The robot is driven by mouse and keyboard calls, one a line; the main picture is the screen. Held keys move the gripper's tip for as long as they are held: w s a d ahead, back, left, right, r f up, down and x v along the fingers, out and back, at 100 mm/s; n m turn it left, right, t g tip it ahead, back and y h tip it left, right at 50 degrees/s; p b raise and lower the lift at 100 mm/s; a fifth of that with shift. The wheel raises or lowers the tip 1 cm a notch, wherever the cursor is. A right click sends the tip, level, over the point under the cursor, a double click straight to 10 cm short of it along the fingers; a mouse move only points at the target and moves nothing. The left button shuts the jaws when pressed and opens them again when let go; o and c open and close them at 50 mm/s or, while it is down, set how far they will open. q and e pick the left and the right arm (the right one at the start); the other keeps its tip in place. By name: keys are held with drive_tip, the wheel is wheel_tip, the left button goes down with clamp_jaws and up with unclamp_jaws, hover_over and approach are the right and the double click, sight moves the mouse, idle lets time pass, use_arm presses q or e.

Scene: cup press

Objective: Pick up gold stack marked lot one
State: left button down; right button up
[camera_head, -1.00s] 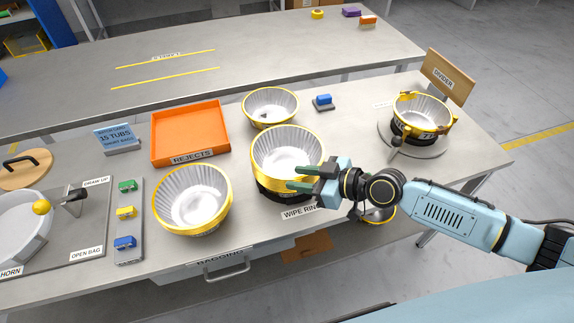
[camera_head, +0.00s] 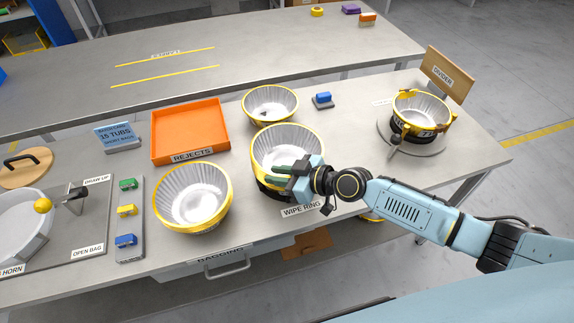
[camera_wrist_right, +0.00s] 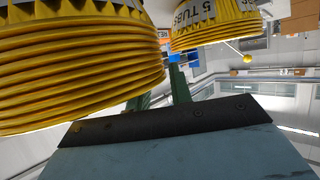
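Several silver fluted tubs with gold rims stand on the table. The middle one (camera_head: 288,140) is a gold-ribbed stack on a dark ring behind the "WIPE RING" label; others stand front left (camera_head: 193,195) and behind (camera_head: 270,103). I cannot read "lot one" on any. My right gripper (camera_head: 284,171) is at the front right side of the middle stack, overlapping it in view. In the right wrist view a gold ribbed stack (camera_wrist_right: 75,65) is close beside the green fingers (camera_wrist_right: 160,92), which are apart with nothing seen between them. A farther stack (camera_wrist_right: 210,25) has a partly readable "5 TUBS" label. My left gripper is out of view.
An orange "REJECTS" tray (camera_head: 190,130) lies behind the front left tub. Another gold-rimmed tub (camera_head: 420,112) stands on a round plate at the right, before a "DIVIDER" board (camera_head: 448,77). Colored blocks sit on a strip (camera_head: 128,220) at left. Table between middle stack and divider is mostly clear.

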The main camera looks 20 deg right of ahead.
clamp_jaws()
